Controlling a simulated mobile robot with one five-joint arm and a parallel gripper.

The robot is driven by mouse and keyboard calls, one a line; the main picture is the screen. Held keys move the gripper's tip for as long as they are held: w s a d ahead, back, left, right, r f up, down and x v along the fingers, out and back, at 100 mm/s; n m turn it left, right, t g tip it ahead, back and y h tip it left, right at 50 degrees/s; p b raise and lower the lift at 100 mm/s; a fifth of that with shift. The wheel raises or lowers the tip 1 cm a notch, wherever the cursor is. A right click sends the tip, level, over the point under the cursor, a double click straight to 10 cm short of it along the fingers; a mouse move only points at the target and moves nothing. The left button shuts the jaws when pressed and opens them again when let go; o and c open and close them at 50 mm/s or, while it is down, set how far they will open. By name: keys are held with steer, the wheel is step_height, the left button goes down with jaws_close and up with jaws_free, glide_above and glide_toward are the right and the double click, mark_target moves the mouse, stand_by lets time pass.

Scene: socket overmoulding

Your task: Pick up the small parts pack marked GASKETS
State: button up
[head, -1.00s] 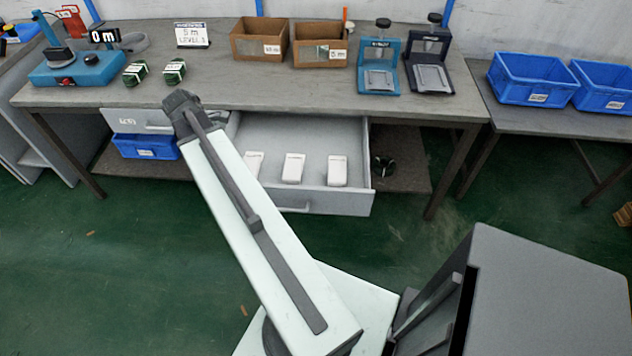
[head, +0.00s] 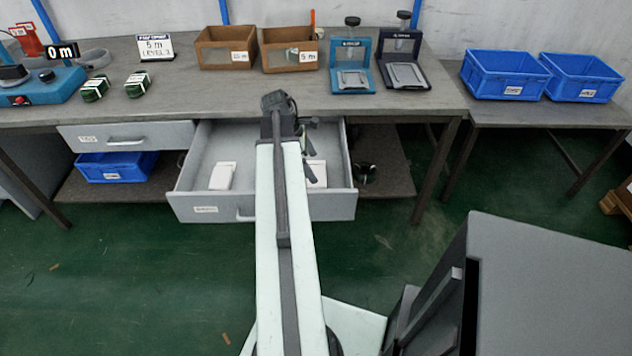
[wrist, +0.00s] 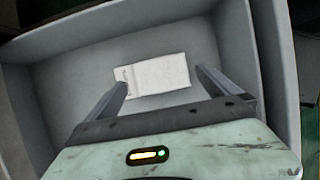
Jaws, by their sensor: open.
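A white pack (head: 222,176) lies at the left in the open drawer (head: 262,208). Another white pack (head: 316,174) lies at the right, partly hidden by my arm and gripper. Any pack between them is hidden behind my arm. In the wrist view, one white pack (wrist: 150,74) lies flat on the drawer floor, between and beyond my fingertips. Its marking is too small to read, so I cannot tell which pack is GASKETS. My gripper (wrist: 161,77) is open and empty above the drawer, its fingers apart from the pack.
The drawer walls surround the packs, with the bench (head: 200,105) above and behind. A closed drawer (head: 125,138) and a blue bin (head: 115,167) are at left.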

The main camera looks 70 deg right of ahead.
steer(key=b+x, duration=0.3)
steer(key=w+b+x, duration=0.1)
steer(key=b+x, duration=0.1)
steer(key=shift+s+a+f, duration=0.1)
steer(key=shift+a+f, duration=0.05)
steer(key=shift+f, duration=0.2)
steer(key=shift+r, duration=0.2)
steer(key=c, duration=1)
step_height(320, 180, up, 10)
steer(key=p, duration=1)
steer(key=shift+r+p, duration=0.15)
steer(key=shift+p, duration=0.15)
